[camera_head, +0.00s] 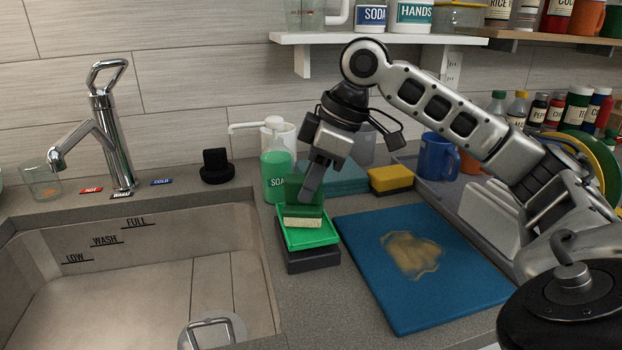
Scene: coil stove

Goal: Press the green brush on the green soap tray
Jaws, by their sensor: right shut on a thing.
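The green brush (303,213) has a green body and a pale bristle underside. It is upright, over the green soap tray (310,240), and its bristles appear to touch the tray. The tray sits on a dark grey block (312,261) at the right of the sink. My right gripper (308,192) comes down from above and is shut on the brush. Its fingers hide part of the brush's top. My left gripper is not in view.
A green soap bottle (276,171) stands just behind the tray. A blue board (425,265) with a brown stain lies to the right. A yellow sponge (390,179) is behind it. The sink (235,215) opens at the left. A black lidded pot (570,305) is at the front right.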

